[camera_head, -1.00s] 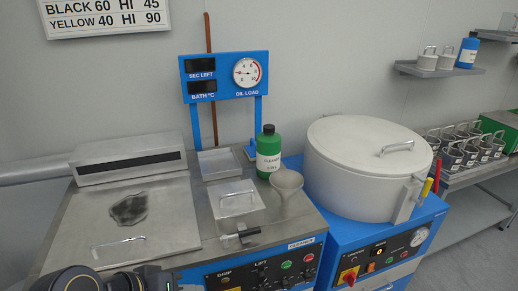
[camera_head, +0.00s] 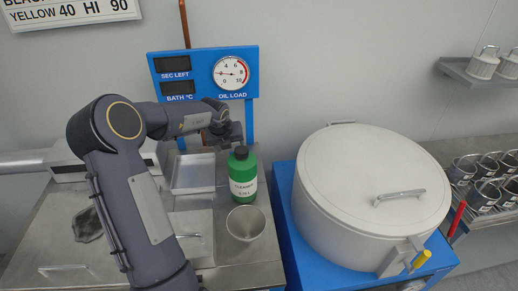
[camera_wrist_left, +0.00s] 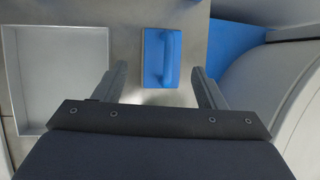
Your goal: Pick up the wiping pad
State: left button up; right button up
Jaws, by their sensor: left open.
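The wiping pad (camera_wrist_left: 153,58) is a blue block with a raised blue handle (camera_wrist_left: 170,58) along its right side. In the left wrist view it lies on the grey steel top, ahead of and between the fingers. My left gripper (camera_wrist_left: 159,70) is open and empty, with a finger on each side of the pad's near end; I cannot tell its height above the pad. In the head view my left gripper (camera_head: 229,136) is behind the green bottle, below the gauge panel. The pad is hidden there. My right gripper is not in view.
The green bottle (camera_head: 243,178) stands close in front of my left gripper, with a grey funnel cup (camera_head: 245,222) nearer. A shallow metal tray (camera_wrist_left: 62,38) lies left of the pad. The blue gauge panel (camera_head: 203,72) is above, and a large lidded drum (camera_head: 365,190) stands at right.

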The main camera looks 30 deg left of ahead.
pick_arm(q)
jog(key=shift+w+d+f, duration=0.1)
jog(key=shift+d+f, duration=0.05)
jog(key=shift+f, duration=0.15)
jog(key=shift+w+f+n, duration=0.15)
jog(key=shift+f+n, duration=0.15)
jog(key=shift+f, duration=0.05)
jog(key=x, duration=0.3)
jog(key=p+x, duration=0.1)
jog(key=x, duration=0.3)
jog(key=shift+s+d+f+p, duration=0.1)
jog(key=shift+s+f+p, duration=0.05)
jog(key=shift+s+p, duration=0.15)
jog(key=shift+c, duration=0.3)
jog(key=c, duration=0.6)
notch_tip(320, 180, up, 10)
jog(key=shift+r+b, duration=0.1)
jog(key=shift+b, duration=0.55)
